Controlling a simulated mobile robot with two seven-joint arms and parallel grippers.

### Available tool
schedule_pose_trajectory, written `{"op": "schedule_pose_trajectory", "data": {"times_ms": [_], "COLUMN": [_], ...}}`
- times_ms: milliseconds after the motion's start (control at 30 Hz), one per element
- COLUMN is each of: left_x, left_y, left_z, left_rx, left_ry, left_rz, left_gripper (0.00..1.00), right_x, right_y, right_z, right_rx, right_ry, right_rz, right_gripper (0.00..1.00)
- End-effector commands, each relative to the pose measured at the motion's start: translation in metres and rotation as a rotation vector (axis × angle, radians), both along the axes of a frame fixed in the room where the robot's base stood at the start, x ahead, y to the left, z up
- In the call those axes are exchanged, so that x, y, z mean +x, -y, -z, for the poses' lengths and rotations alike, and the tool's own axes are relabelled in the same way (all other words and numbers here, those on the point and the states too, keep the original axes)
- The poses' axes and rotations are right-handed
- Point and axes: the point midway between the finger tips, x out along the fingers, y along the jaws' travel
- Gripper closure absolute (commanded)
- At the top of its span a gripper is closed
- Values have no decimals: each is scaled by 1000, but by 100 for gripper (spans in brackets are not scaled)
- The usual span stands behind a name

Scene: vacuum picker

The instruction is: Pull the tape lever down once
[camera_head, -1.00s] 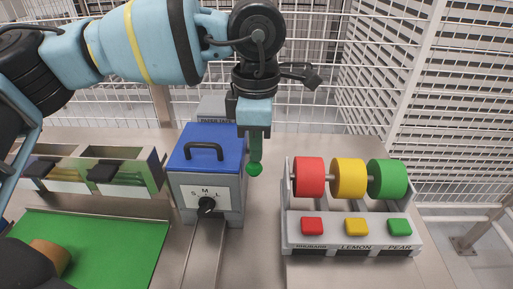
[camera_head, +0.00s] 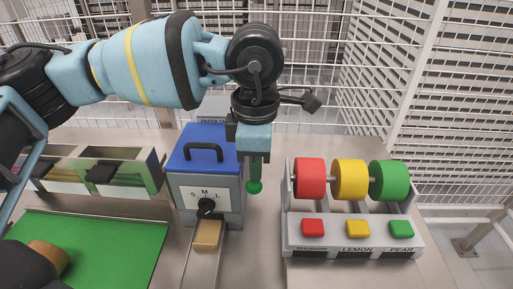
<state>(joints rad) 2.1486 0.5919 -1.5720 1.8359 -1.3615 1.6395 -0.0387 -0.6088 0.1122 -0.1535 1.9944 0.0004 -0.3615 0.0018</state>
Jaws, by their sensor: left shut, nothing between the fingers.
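The tape machine (camera_head: 182,190) is a grey box with a blue lid, a black handle and a dial marked S, M, L. Its green lever with a round green knob (camera_head: 254,187) is on the right side and points down. A tan piece of tape (camera_head: 207,236) lies in the chute at the machine's front. My left gripper (camera_head: 254,152) is shut and points down, just above the knob and in line with the lever. It hides the lever's upper part, and I cannot tell whether it touches.
On the right stands a grey rack (camera_head: 350,230) with red, yellow and green rolls and matching buttons. Open bins (camera_head: 120,180) stand at the left, behind a green mat (camera_head: 120,245). A wire fence closes off the back.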

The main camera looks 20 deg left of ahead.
Motion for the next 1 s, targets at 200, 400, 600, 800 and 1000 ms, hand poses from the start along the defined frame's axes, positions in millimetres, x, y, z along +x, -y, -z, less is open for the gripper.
{"op": "schedule_pose_trajectory", "data": {"times_ms": [200, 400, 600, 800, 1000], "left_x": [0, -2, -6, -9, -11], "left_y": [0, 0, 1, 3, 3], "left_z": [0, 5, 18, 31, 33], "left_rx": [0, 0, 1, 0, 0], "left_ry": [0, -2, -4, -3, -1], "left_rz": [0, 1, 1, 0, 1], "left_gripper": [100, 100, 100, 100, 100], "right_x": [1, 1, -1, -4, -5], "right_y": [0, 0, 0, 0, 0], "right_z": [0, 2, 6, 11, 11], "right_rx": [-1, -1, -2, -1, -2], "right_ry": [1, 1, -6, -15, -17], "right_rz": [-2, -2, -1, -1, -1], "right_gripper": [35, 35, 35, 35, 35]}}
